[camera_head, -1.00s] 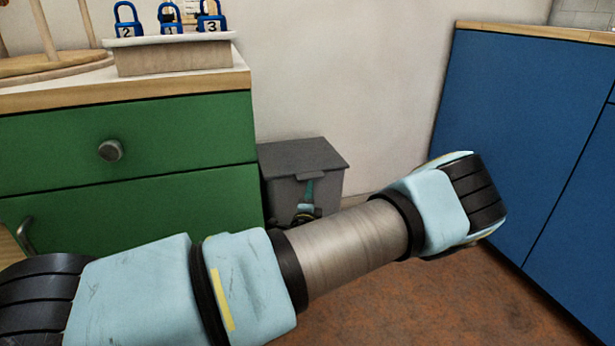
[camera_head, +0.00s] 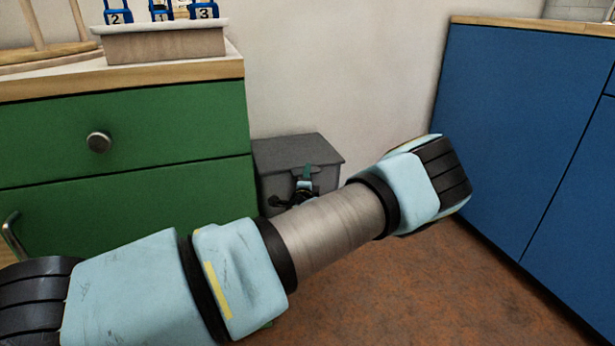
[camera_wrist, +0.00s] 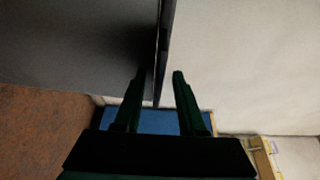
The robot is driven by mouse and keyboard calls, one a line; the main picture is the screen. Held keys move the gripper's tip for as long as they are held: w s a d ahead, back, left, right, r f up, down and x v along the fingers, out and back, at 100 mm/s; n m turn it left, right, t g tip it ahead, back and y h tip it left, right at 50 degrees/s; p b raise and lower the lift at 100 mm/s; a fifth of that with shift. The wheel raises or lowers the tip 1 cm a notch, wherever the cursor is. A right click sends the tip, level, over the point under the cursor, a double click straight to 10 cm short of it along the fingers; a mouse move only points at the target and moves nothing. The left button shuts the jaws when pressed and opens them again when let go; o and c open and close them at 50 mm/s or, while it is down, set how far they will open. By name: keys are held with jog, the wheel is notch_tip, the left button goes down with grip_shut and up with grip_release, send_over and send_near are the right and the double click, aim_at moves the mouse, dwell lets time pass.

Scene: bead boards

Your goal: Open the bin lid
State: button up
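The grey bin (camera_head: 272,190) stands on the floor against the wall. Its lid (camera_head: 290,150) looks shut in the head view. My gripper (camera_head: 305,177) is at the lid's front edge, small and partly behind my arm. In the wrist view my gripper (camera_wrist: 159,75) is open, with its two dark fingers apart. The lid's thin dark edge (camera_wrist: 164,40) runs between the fingertips, nearer the left one. The bin's grey side (camera_wrist: 70,45) fills the upper left there. I cannot tell whether either finger touches the lid.
A green drawer cabinet (camera_head: 170,115) stands close at the bin's left, with a box of numbered padlocks (camera_head: 165,42) on top. A blue cabinet (camera_head: 510,130) stands at the right. Brown floor (camera_head: 430,290) lies open between them. The wall (camera_head: 350,70) is behind the bin.

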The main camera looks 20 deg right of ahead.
grip_shut()
dwell(1.2)
